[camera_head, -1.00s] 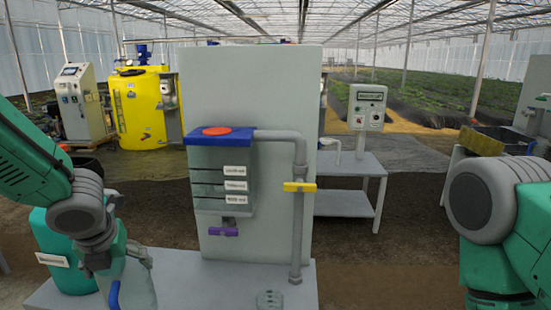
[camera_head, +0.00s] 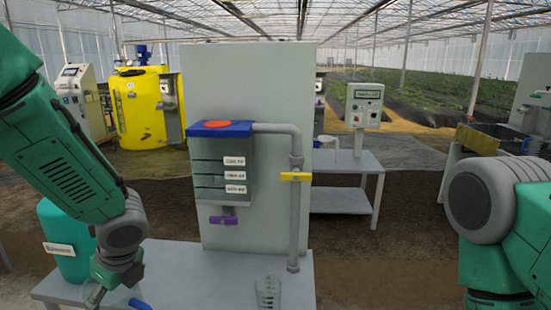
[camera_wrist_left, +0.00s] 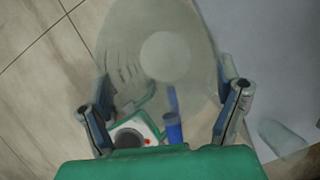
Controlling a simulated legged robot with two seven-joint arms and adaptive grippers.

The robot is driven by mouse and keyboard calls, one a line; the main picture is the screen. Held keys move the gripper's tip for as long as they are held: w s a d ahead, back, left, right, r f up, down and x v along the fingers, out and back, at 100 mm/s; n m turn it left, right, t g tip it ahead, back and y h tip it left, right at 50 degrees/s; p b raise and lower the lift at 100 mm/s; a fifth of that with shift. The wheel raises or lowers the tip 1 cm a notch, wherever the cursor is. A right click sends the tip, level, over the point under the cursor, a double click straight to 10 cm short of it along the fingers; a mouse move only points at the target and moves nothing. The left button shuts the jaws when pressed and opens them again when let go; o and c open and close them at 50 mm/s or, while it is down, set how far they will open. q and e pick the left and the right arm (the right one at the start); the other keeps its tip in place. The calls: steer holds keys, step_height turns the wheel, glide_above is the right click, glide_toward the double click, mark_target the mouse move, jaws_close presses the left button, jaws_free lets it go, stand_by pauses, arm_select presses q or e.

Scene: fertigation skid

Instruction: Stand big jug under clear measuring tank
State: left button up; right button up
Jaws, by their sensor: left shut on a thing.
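The clear measuring tank (camera_head: 208,165) is fixed to a grey upright panel. It has a blue lid with a red cap, three labels and a purple valve (camera_head: 223,220) below. My left gripper (camera_head: 112,290) is low at the left of the head view, left of the tank. In the left wrist view, its fingers (camera_wrist_left: 163,112) are on either side of the big jug (camera_wrist_left: 160,55), a pale, rounded, see-through vessel, and shut on it. My right gripper is out of view; only that arm shows.
A grey bench (camera_head: 200,270) runs under the tank. A small graduated vessel (camera_head: 268,292) stands at its front, below the pipe with a yellow valve (camera_head: 296,177). A teal drum (camera_head: 65,240) stands at the left. The bench below the purple valve looks clear.

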arm_select(q)
steer(key=s+d+f+n+g+h+b, duration=0.2)
steer(key=s+d+f+n+g+h, duration=0.2)
steer(key=n, duration=1.8)
steer(key=shift+s+d+f+g, duration=1.1)
steer(key=shift+s+d+f, duration=0.85)
steer(key=shift+s, duration=0.6)
steer(key=shift+a+f, duration=0.1)
steer(key=shift+a, duration=0.05)
